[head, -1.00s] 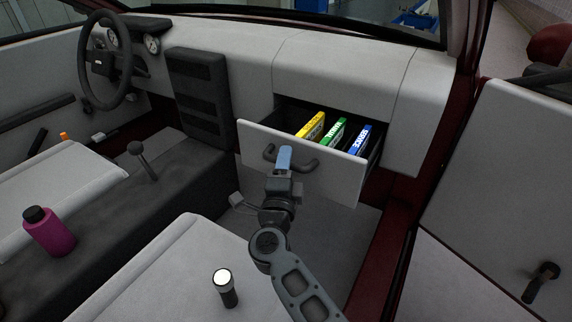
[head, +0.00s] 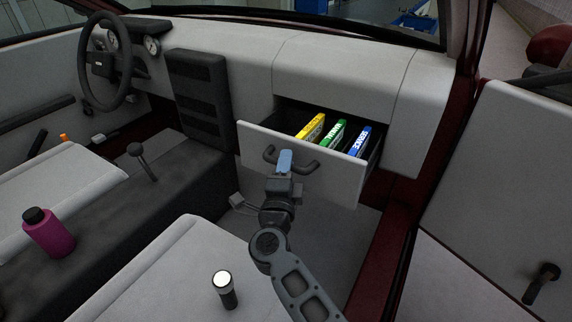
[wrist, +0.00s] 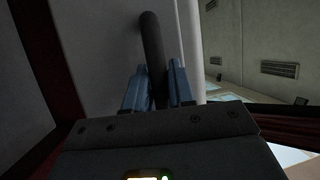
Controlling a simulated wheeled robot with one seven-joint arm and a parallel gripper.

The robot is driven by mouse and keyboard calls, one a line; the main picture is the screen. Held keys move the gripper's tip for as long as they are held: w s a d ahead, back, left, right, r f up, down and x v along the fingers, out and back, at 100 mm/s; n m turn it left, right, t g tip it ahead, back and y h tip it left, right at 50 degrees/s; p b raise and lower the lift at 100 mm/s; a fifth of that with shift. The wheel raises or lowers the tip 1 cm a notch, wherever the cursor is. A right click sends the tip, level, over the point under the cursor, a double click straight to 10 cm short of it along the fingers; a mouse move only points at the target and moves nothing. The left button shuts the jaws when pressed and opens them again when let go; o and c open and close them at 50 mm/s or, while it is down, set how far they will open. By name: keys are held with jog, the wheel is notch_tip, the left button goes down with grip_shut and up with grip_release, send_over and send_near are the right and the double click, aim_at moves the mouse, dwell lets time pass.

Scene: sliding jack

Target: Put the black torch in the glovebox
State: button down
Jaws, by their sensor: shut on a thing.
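The black torch (head: 226,293) stands upright on the light seat in the lower middle of the head view, its pale lens facing up. The glovebox (head: 260,141) is a drawer in the dashboard, pulled open, with its front panel tilted in the picture. My gripper (head: 285,160) is at the dark handle (head: 303,168) of the glovebox. In the wrist view its blue fingers (wrist: 155,85) are on either side of the handle bar (wrist: 152,45) and shut on it. The torch is away from my gripper, below and left.
Yellow (head: 312,127), green (head: 334,133) and blue (head: 359,142) boxes stand in the glovebox, with dark space to their left. A magenta bottle (head: 48,236) and a gear lever (head: 141,160) are to the left. The open car door (head: 510,190) is at right.

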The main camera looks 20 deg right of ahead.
jog(key=s+a+p, duration=0.1)
jog(key=a, duration=0.1)
jog(key=s+a+p, duration=0.1)
jog(key=a, duration=0.1)
jog(key=shift+s, duration=0.4)
jog(key=c, duration=1.1)
grip_release()
jog(key=shift+o, duration=0.2)
jog(key=v, duration=0.7)
jog(key=shift+s+a+p, duration=0.15)
jog(key=shift+s+p, duration=0.15)
jog(key=shift+s, duration=0.05)
